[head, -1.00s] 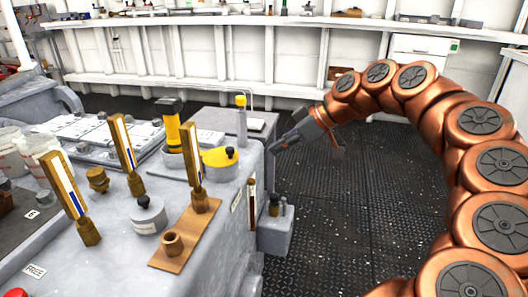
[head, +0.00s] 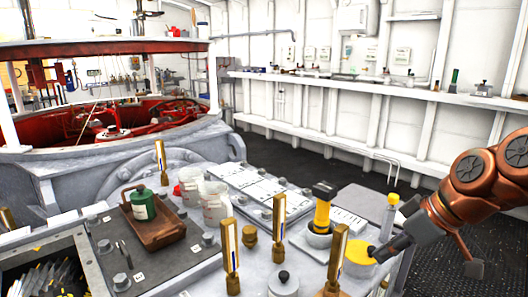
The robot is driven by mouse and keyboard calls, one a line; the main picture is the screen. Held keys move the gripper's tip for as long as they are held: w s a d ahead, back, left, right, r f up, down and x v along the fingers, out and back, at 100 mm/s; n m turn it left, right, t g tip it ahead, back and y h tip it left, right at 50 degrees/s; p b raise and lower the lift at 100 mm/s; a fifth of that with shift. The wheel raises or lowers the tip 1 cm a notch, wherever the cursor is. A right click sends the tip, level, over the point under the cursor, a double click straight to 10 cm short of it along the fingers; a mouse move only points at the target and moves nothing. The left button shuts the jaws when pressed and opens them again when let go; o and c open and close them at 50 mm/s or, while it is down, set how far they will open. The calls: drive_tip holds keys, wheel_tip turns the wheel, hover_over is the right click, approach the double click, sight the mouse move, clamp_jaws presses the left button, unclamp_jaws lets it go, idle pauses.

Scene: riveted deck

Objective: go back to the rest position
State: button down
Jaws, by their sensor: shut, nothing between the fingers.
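My gripper (head: 384,252) is at the right side of the head view, at the end of my copper-coloured arm. It is shut and empty. Its dark tip points down and left and overlaps the edge of a yellow-topped round piece (head: 357,257) in the picture. I cannot tell whether it touches that piece.
The grey machine top (head: 205,277) carries several upright brass gauges (head: 279,215), a black-and-yellow tool (head: 322,212), white cups (head: 215,200) and a brown tray (head: 160,228) with a green canister (head: 143,203). Dark floor (head: 300,155) is clear before the wall shelf (head: 400,87).

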drive_tip(key=s+a+r+m+g+h+p, duration=0.25)
drive_tip(key=s+a+r+p, duration=0.25)
drive_tip(key=s+a+p, duration=0.3)
drive_tip(key=s+d+m+g+h+p, duration=0.1)
drive_tip(key=s+m+p, duration=0.1)
drive_tip(key=s+p, duration=0.4)
drive_tip(key=s+d+r+m+g+h+p, duration=0.1)
drive_tip(key=s+d+m+g+p, duration=0.1)
drive_tip(key=s+p, duration=0.4)
drive_tip(key=shift+s+m+h, duration=0.35)
drive_tip(key=shift+s+m, duration=0.4)
drive_tip(key=shift+s, duration=0.25)
